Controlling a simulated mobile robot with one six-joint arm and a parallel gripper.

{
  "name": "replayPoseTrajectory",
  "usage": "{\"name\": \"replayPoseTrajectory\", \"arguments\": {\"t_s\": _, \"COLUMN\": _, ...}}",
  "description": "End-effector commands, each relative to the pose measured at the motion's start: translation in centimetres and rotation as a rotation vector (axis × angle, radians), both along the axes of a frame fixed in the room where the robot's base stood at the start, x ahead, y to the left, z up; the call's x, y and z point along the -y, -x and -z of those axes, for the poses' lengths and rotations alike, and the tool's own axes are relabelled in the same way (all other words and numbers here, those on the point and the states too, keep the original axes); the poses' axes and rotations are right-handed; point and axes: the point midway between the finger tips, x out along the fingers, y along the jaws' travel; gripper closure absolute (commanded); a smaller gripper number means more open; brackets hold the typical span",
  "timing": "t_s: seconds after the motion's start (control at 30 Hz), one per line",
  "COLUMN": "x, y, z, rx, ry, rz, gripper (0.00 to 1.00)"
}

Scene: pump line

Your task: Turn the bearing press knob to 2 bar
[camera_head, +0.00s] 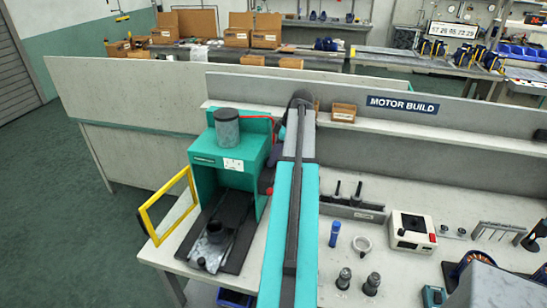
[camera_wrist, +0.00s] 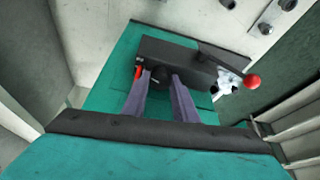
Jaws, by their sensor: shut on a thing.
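The bearing press (camera_head: 207,180) is a teal machine with a grey cylinder on top, left of my arm in the head view. On its side, in the wrist view, is a black box (camera_wrist: 170,55). A small dark knob (camera_wrist: 158,92) shows between my fingers, mostly hidden by them. My gripper (camera_wrist: 160,76) is shut on it, one grey-purple finger on each side. A bit of red shows beside the left fingertip. The knob's setting and any scale cannot be read. In the head view my arm hides the knob.
A lever with a red ball (camera_wrist: 253,81) sticks out right of the black box, close to my gripper. A yellow-framed guard (camera_head: 168,205) stands open at the press's left. The bench right of my arm holds a white device (camera_head: 412,232) and small parts.

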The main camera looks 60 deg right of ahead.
Motion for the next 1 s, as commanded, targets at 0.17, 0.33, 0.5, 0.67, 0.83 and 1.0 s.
{"name": "replayPoseTrajectory", "arguments": {"t_s": 0.17, "x": -0.24, "y": 0.09, "z": 0.24, "rx": 0.0, "ry": 0.002, "rz": 0.1, "gripper": 0.96}}
{"name": "replayPoseTrajectory", "arguments": {"t_s": 0.33, "x": -0.32, "y": 0.1, "z": 0.17, "rx": 0.0, "ry": 0.002, "rz": 0.202, "gripper": 0.96}}
{"name": "replayPoseTrajectory", "arguments": {"t_s": 0.5, "x": -0.35, "y": 0.1, "z": 0.13, "rx": 0.0, "ry": 0.002, "rz": 0.295, "gripper": 0.96}}
{"name": "replayPoseTrajectory", "arguments": {"t_s": 0.67, "x": -0.29, "y": 0.06, "z": 0.05, "rx": 0.0, "ry": 0.0, "rz": 0.339, "gripper": 0.96}}
{"name": "replayPoseTrajectory", "arguments": {"t_s": 0.83, "x": -0.26, "y": 0.03, "z": -0.01, "rx": 0.001, "ry": 0.0, "rz": 0.342, "gripper": 0.96}}
{"name": "replayPoseTrajectory", "arguments": {"t_s": 1.0, "x": -0.26, "y": 0.03, "z": -0.02, "rx": 0.001, "ry": 0.0, "rz": 0.341, "gripper": 0.67}}
